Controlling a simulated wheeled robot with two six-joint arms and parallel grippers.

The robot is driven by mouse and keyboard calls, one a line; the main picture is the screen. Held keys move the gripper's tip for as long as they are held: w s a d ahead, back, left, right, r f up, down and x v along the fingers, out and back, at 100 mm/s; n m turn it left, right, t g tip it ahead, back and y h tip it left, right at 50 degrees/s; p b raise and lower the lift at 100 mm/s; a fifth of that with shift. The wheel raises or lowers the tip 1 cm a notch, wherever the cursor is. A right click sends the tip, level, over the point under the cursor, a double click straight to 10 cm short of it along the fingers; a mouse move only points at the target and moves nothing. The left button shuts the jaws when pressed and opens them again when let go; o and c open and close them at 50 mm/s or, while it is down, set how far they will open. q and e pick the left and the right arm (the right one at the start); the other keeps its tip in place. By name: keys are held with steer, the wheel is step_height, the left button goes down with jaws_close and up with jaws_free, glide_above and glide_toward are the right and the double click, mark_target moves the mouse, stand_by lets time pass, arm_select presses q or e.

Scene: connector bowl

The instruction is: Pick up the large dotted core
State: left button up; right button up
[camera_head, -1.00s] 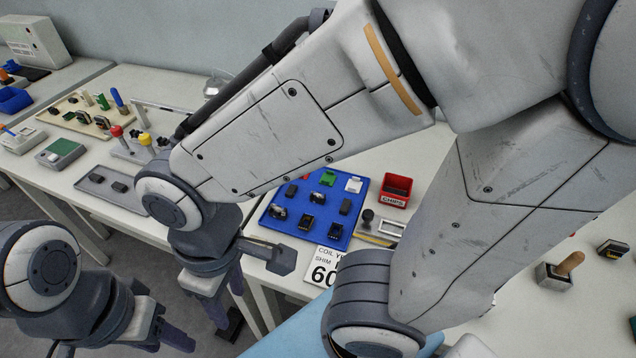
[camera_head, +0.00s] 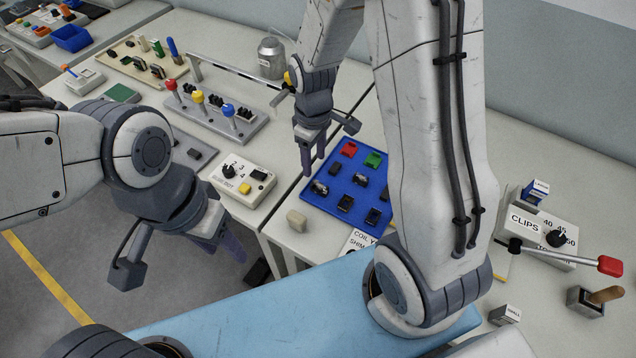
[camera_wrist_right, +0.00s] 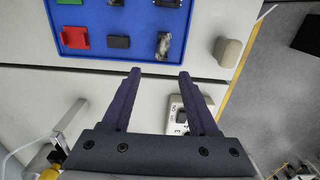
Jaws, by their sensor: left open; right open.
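A blue tray (camera_head: 312,203) on the bench holds several small parts. A dark core with pale mottling (camera_head: 319,187) lies near its left edge, and it also shows in the right wrist view (camera_wrist_right: 163,46). Other dark parts, such as one nearby (camera_head: 345,203), lie in the tray; I cannot tell for sure which is the large dotted core. My right gripper (camera_head: 308,170) is open and empty, above the tray's left edge and apart from the parts; its fingers (camera_wrist_right: 157,75) point toward the tray's near side. My left gripper (camera_head: 228,246) is open and empty, low at left.
A red part (camera_head: 348,149) and a green part (camera_head: 373,159) are also in the tray. A beige block (camera_head: 297,220) sits left of the tray, beside a numbered control box (camera_head: 243,180). A lever rack (camera_head: 240,131) is behind. My right arm hides the tray's right side.

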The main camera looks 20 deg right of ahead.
mark_target(314, 182)
step_height(314, 182, down, 8)
steer(key=shift+s+a+f+p, duration=0.1)
steer(key=shift+a+p, duration=0.05)
steer(key=shift+p, duration=0.45)
jaws_close()
